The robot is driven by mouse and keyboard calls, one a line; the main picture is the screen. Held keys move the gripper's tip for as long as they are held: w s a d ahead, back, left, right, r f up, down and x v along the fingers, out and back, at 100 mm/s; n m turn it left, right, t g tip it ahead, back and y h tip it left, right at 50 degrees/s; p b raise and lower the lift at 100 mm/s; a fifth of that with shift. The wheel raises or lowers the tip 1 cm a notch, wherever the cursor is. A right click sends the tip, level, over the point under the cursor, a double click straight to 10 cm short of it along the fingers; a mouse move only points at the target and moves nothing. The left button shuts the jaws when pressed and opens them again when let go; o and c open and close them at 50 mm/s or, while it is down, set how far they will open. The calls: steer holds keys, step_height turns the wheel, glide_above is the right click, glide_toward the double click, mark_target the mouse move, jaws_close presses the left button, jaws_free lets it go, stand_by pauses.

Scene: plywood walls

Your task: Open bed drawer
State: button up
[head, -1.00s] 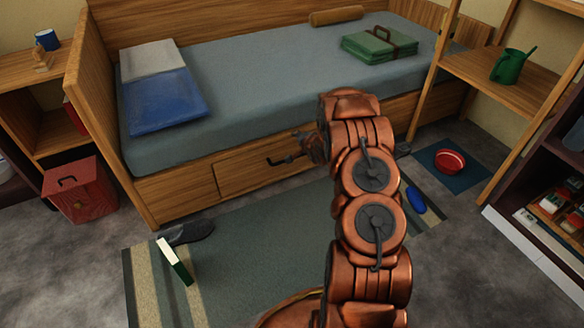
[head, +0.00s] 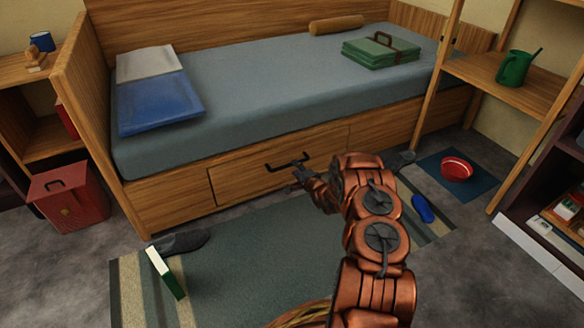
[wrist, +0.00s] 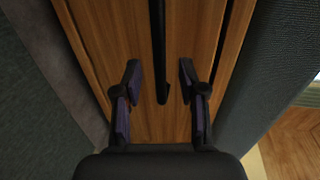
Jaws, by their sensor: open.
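The bed drawer (head: 240,178) is a wooden front panel in the bed's base, and it looks closed. Its dark bar handle (head: 287,163) is on the front. The handle also shows in the wrist view (wrist: 160,50) as a black bar ending between the fingertips, with a gap on both sides. My gripper (head: 300,176) is just in front of the drawer, near the handle. In the wrist view my gripper (wrist: 160,80) is open, its two dark fingers apart, facing the wooden drawer front. No contact with the handle shows.
A grey mattress (head: 260,90) lies above the drawer. A rug (head: 250,260) covers the floor in front. On it are a green and white book (head: 166,273) and a dark slipper-like thing (head: 183,242).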

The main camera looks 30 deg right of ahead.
steer(key=shift+b+x, duration=0.8)
steer(key=shift+x, duration=1.55)
steer(key=shift+c, duration=0.3)
jaws_close()
